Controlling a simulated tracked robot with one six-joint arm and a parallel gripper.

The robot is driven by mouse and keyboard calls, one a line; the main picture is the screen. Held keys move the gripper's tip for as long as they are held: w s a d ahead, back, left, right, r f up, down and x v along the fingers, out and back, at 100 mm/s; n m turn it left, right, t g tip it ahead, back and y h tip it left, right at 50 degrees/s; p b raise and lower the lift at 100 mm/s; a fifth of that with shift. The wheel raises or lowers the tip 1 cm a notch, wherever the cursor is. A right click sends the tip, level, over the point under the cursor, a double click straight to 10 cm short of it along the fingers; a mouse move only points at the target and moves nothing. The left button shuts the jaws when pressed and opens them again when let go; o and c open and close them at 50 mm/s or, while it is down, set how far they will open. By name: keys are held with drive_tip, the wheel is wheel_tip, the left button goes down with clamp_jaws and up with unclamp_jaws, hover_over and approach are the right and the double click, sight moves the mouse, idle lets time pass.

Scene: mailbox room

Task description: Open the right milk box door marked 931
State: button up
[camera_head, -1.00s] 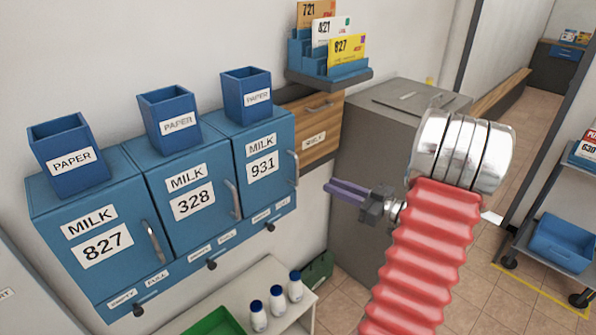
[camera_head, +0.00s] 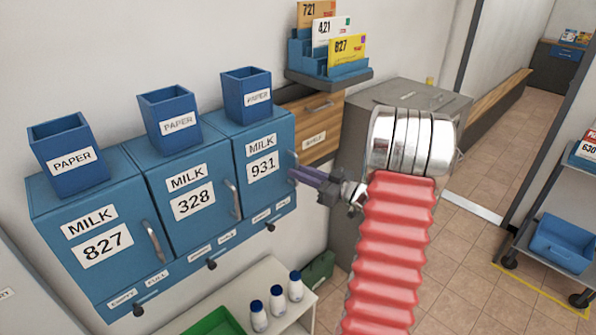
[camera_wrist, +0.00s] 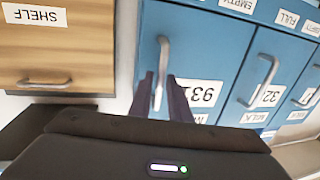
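The blue milk box marked 931 (camera_head: 265,190) is the rightmost of three on the wall in the head view, and its door is shut. Its grey upright handle (camera_head: 293,160) is at the door's right edge. My gripper (camera_head: 294,175) is at the lower part of this handle. In the wrist view the 931 door (camera_wrist: 195,60) is seen upside down. There my gripper's two dark fingers (camera_wrist: 160,82) are apart, one on each side of the handle (camera_wrist: 163,60). Contact with the handle cannot be told.
Milk boxes 328 (camera_head: 213,225) and 827 (camera_head: 125,265) adjoin on the left, with blue paper bins on top. A wooden shelf box (camera_head: 318,140) adjoins on the right. A grey cabinet (camera_head: 355,150) stands behind my arm. White bottles (camera_head: 277,302) stand on a low shelf below.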

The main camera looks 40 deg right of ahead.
drive_tip(key=shift+w+a, duration=0.15)
drive_tip(key=shift+w, duration=0.55)
drive_tip(key=shift+c, duration=0.4)
clamp_jaws()
